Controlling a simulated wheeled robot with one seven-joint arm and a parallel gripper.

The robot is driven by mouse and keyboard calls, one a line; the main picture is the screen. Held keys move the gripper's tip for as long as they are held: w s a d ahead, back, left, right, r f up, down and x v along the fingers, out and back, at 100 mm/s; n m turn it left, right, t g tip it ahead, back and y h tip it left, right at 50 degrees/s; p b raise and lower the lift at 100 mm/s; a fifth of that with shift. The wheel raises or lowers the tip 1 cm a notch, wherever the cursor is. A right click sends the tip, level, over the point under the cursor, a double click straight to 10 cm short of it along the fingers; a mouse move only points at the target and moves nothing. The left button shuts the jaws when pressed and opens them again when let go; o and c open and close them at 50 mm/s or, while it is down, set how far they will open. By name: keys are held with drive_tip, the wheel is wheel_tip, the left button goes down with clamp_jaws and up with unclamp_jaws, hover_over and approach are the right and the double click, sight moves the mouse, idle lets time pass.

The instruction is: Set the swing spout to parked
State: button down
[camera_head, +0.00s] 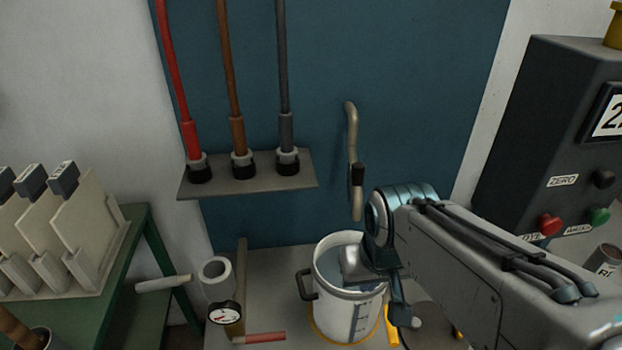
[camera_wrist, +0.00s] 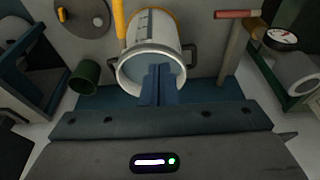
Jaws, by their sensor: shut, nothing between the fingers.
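The swing spout appears to be the beige curved pipe (camera_head: 351,140) on the blue wall panel. It has a black grip (camera_head: 358,174) and its lower end points down behind the white jug (camera_head: 333,303). My gripper (camera_head: 357,268) is shut and empty, over the jug's open mouth and below and in front of the spout, apart from it. In the wrist view my gripper's closed fingers (camera_wrist: 158,82) lie across the mouth of the jug (camera_wrist: 152,62). The spout does not show in the wrist view.
Three hoses, red (camera_head: 188,135), brown (camera_head: 238,135) and grey (camera_head: 286,130), plug into a shelf (camera_head: 230,187) left of the spout. A gauge (camera_head: 222,312) on a pipe fitting stands left of the jug. A dark control box (camera_head: 545,130) with buttons is at right.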

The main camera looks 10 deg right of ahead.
sight(354, 174)
drive_tip(key=shift+s+d, duration=0.1)
drive_tip(key=w+a+r+t+h, duration=0.1)
drive_tip(key=w+a+r, duration=0.3)
drive_tip(key=w, duration=0.4)
drive_tip(key=w+a+r+m+h+b, duration=0.1)
drive_tip(key=w+a+r+h, duration=0.3)
drive_tip(key=w, duration=0.4)
drive_tip(key=shift+w+a+r+t+h, duration=0.2)
drive_tip(key=shift+a+t+h, duration=0.1)
drive_tip(key=shift+a+t, duration=0.1)
drive_tip(key=shift+d, duration=0.1)
drive_tip(key=w+d+f+p, duration=0.2)
drive_tip(key=w+d+f, duration=0.2)
drive_tip(key=d+f, duration=0.4)
drive_tip(key=shift+d, duration=0.3)
